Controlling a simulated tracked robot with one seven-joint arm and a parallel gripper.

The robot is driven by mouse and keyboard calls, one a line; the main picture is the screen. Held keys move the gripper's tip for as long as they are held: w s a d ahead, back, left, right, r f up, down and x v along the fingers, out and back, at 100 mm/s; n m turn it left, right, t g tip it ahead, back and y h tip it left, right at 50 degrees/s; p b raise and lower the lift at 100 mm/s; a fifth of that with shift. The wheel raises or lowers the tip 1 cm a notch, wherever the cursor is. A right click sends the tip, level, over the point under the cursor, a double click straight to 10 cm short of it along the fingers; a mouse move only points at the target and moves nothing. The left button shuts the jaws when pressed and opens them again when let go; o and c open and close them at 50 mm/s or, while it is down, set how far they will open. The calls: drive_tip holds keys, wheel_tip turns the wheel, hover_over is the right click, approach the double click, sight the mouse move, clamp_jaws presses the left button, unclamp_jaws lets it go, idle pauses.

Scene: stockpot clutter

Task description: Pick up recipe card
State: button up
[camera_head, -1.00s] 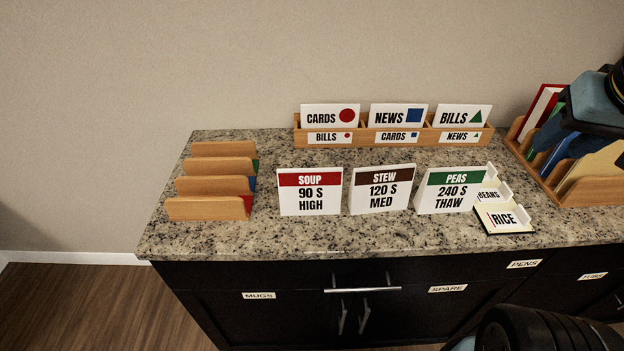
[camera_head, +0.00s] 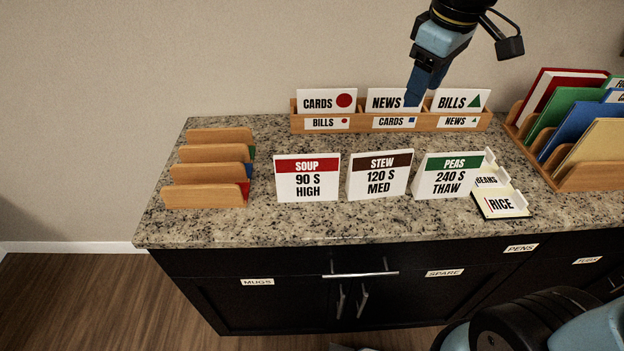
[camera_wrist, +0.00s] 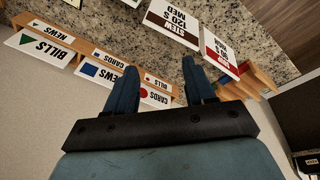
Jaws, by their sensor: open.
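Three upright cards stand in a row on the granite counter: SOUP 90 S HIGH (camera_head: 308,194) with a red band, STEW 120 S MED (camera_head: 379,190) with a brown band, and PEAS 240 S THAW (camera_head: 447,191) with a green band. Nothing visible is marked recipe card. BEANS (camera_head: 489,181) and RICE (camera_head: 500,205) cards lie at the right, partly behind PEAS. My gripper (camera_head: 415,98) is open and empty, over the wooden rack behind the row. In the wrist view, STEW (camera_wrist: 176,24) and SOUP (camera_wrist: 220,54) are beyond my spread fingers (camera_wrist: 160,68).
The wooden rack (camera_head: 362,124) holds CARDS (camera_head: 315,102), NEWS (camera_head: 384,100) and BILLS (camera_head: 448,101) signs. A slotted holder (camera_head: 203,195) stands left; a sorter with coloured folders (camera_head: 596,178) stands right. Bare granite (camera_head: 330,232) lies in front of the cards.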

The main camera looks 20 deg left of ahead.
drive_tip(key=a+f+n+g, duration=0.1)
drive_tip(key=a+f+n, duration=0.15)
drive_tip(key=a, duration=0.35)
drive_tip(key=a+f+n, duration=0.1)
drive_tip(key=a+n, duration=0.2)
drive_tip(key=a, duration=0.2)
drive_tip(key=n+g+h, duration=0.1)
drive_tip(key=n, duration=0.3)
hover_over(307, 164)
wheel_tip(307, 164, down, 4)
drive_tip(key=r, duration=0.1)
drive_tip(key=f, duration=0.9)
drive_tip(key=w+f, duration=0.1)
drive_tip(key=f, duration=0.4)
drive_tip(key=shift+a, duration=0.1)
clamp_jaws()
